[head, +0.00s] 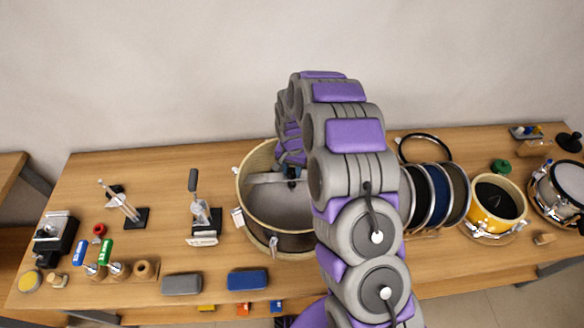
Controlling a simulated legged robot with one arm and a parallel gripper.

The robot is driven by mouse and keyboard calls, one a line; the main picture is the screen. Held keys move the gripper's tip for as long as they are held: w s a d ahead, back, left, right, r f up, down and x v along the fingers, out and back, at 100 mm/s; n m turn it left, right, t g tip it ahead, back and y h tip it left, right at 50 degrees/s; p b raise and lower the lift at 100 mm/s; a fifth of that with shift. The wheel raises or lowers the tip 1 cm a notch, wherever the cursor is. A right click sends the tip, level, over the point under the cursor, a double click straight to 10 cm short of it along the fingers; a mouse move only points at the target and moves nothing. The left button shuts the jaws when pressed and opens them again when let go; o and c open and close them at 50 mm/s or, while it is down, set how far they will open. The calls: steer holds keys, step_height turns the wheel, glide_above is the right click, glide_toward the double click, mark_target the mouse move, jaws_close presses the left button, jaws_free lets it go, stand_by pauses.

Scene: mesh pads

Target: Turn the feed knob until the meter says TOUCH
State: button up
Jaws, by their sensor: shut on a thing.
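A large round wooden drum shell (245,222) stands open-topped at the middle of the bench, with a grey bar-like fixture (268,192) inside it. My arm arches over from the front and comes down into the shell. My gripper (291,173) is at the inner right side of the shell, small and partly hidden by my own arm. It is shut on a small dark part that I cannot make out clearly. I cannot pick out the feed knob for certain, and no meter reading is legible in this view.
A black device (55,235), small stands and a lever fixture (203,215) occupy the left. Grey (182,284) and blue (247,280) blocks lie in front. Racked hoops (455,192), a yellow drum (495,208) and a silver drum (565,188) stand right.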

mark_target(291, 171)
steer(key=m, duration=0.4)
steer(key=shift+m+p, duration=0.35)
steer(key=shift+m, duration=0.05)
stand_by(0.4)
steer(key=o, duration=1)
steer(key=shift+o, duration=0.2)
step_height(291, 171, up, 17)
steer(key=shift+a+r+p, duration=0.15)
steer(key=shift+r+p, duration=0.05)
steer(key=shift+p, duration=0.2)
